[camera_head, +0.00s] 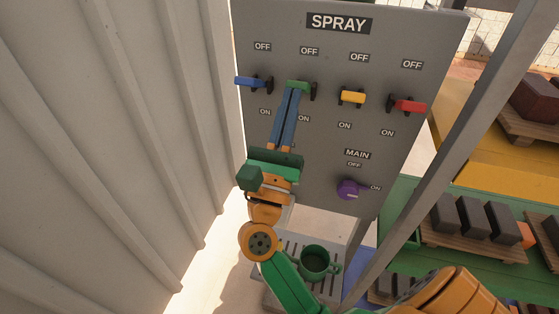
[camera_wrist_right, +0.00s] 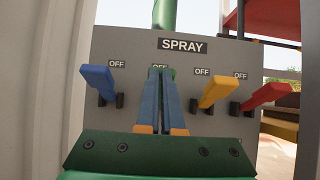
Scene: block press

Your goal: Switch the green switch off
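The green switch (camera_head: 298,86) is the second from the left in the upper row of the grey SPRAY panel (camera_head: 330,140). It lies between an OFF label above and an ON label below. Its exact setting is hard to tell. My right gripper (camera_head: 293,93) points up at the panel with its blue fingertips at the green switch, overlapping it. In the right wrist view the two fingers (camera_wrist_right: 160,72) lie close together with only a thin gap, and they hide most of the green switch. My left gripper is not in view.
A blue switch (camera_head: 250,82) is left of the green one; a yellow switch (camera_head: 352,97) and a red switch (camera_head: 408,106) are right. A purple MAIN knob (camera_head: 348,189) sits lower. A ribbed wall (camera_head: 120,120) stands close on the left; a grey post (camera_head: 440,145) crosses at right.

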